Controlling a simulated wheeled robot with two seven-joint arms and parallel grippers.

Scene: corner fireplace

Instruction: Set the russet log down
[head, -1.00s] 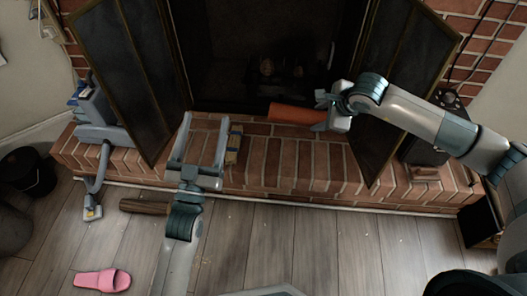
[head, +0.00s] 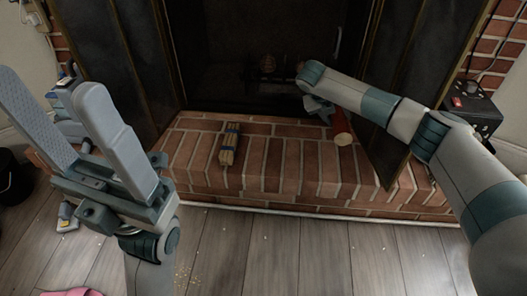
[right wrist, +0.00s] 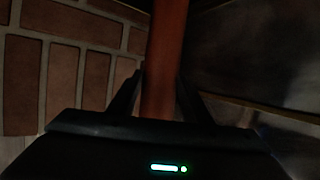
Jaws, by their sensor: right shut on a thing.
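The russet log (head: 341,130) is held in my right gripper (head: 322,112) over the brick hearth (head: 285,190), by the fireplace opening. One round, lighter end of the log faces the head camera. In the right wrist view the log (right wrist: 166,50) runs between the two fingers (right wrist: 158,100), which are shut on it. Brick shows to its left there and a dark surface to its right. I cannot tell whether the log touches the hearth. My left gripper (head: 50,85) is open and empty at the left, close to the head camera.
A banded bundle of sticks (head: 230,146) lies on the hearth, left of the log. Dark fireplace doors stand open at left (head: 122,75) and right (head: 392,165). A dark box with a red switch (head: 474,106) is at far right. The hearth's middle is clear.

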